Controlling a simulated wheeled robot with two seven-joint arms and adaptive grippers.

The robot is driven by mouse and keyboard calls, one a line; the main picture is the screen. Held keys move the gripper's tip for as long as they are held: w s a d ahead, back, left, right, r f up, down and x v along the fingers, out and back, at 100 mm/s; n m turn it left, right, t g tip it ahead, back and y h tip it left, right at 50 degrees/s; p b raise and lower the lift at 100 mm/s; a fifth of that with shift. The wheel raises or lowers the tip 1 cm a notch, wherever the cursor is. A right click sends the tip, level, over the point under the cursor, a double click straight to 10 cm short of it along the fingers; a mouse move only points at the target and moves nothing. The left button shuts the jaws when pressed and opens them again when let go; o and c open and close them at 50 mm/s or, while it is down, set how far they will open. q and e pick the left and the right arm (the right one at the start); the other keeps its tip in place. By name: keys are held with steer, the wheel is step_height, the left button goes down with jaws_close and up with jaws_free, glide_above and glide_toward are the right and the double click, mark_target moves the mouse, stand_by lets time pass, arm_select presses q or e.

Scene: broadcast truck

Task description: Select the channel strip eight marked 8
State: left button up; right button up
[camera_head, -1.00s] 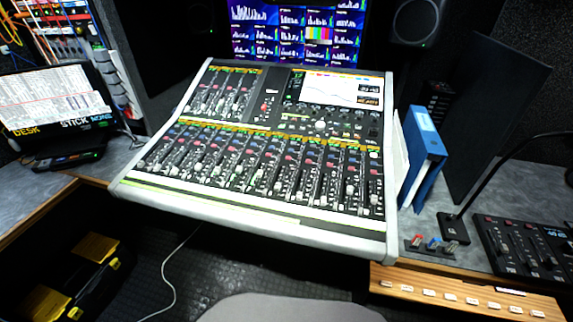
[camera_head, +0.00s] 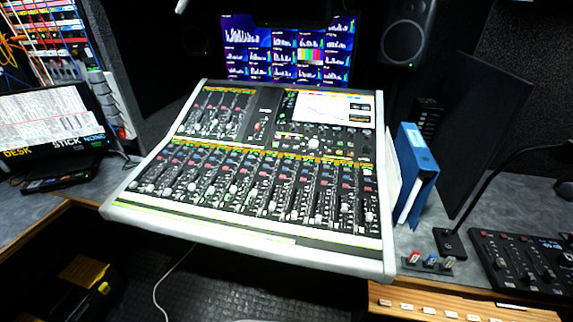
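The mixing console (camera_head: 245,240) stands in the middle of the head view, with a pale frame and a sloping black panel. Its channel strips (camera_head: 250,190) run side by side across the lower half, each with a fader and coloured buttons. A smaller bank of strips (camera_head: 215,112) sits at the upper left, and a lit screen (camera_head: 330,108) at the upper right. The strip numbers are too small to read, so I cannot tell which strip is marked 8. Neither of my grippers is in view.
Blue binders (camera_head: 415,170) stand against the console's right side. A gooseneck microphone (camera_head: 452,243) and a small black control panel (camera_head: 520,260) are on the right desk. A wall monitor (camera_head: 290,50) and speaker (camera_head: 407,30) are behind.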

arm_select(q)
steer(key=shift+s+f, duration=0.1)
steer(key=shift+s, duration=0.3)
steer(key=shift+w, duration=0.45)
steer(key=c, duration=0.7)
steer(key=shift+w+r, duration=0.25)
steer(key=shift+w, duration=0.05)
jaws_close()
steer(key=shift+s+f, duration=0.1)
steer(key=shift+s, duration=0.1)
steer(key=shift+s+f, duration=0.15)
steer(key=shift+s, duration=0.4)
